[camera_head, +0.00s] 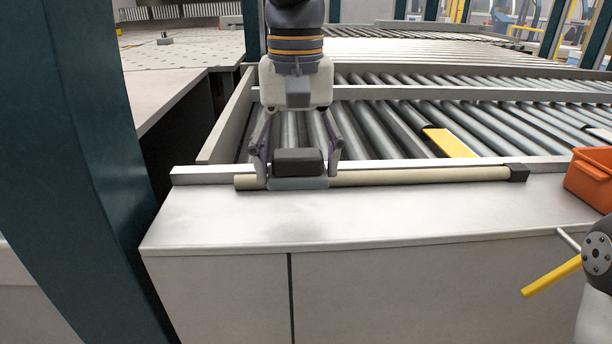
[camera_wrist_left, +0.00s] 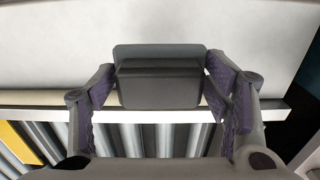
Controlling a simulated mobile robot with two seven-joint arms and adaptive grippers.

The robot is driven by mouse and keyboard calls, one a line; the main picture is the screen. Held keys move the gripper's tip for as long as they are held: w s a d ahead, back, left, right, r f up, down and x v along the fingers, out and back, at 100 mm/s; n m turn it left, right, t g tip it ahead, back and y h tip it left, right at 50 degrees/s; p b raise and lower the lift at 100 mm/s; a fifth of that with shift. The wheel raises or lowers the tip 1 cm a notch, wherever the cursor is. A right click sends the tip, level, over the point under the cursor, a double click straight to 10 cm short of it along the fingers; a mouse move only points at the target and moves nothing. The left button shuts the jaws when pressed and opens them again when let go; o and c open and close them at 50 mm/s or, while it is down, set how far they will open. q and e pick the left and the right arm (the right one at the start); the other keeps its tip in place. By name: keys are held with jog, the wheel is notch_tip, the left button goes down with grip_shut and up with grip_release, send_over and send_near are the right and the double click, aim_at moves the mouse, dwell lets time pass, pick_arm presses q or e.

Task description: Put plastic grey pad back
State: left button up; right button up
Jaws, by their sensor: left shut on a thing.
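The plastic grey pad (camera_head: 298,163) is a dark grey block with a lighter grey base. In the head view it is at the rail along the back edge of the white counter, in front of the beige rod, overlapping it. My left gripper (camera_head: 297,158) comes down from above with one finger at each side of the pad and is shut on it. In the left wrist view the pad (camera_wrist_left: 160,84) is between the fingers (camera_wrist_left: 162,98). I cannot tell whether its underside touches the counter. My right gripper is not in view.
A beige rod (camera_head: 420,175) with a dark end cap (camera_head: 518,173) lies along the rail. Rollers (camera_head: 385,130) lie behind, with a yellow piece (camera_head: 450,143) on them. An orange bin (camera_head: 590,180) stands at right. The white counter (camera_head: 330,218) is clear in front.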

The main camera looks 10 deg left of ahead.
aim_at(288, 209)
pick_arm(q)
jog(key=f, duration=0.1)
jog(key=a+f, duration=0.1)
jog(key=f, duration=0.1)
jog(key=a+f, duration=0.1)
jog(key=f, duration=0.1)
jog(key=shift+w, duration=0.2)
jog(key=shift+d+f, duration=0.15)
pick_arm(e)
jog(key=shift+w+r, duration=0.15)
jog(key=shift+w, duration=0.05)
pick_arm(q)
jog(key=shift+f, duration=0.1)
jog(key=o, duration=1.1)
notch_tip(288, 209, up, 12)
jog(key=shift+r+b, duration=0.15)
jog(key=shift+b, duration=0.15)
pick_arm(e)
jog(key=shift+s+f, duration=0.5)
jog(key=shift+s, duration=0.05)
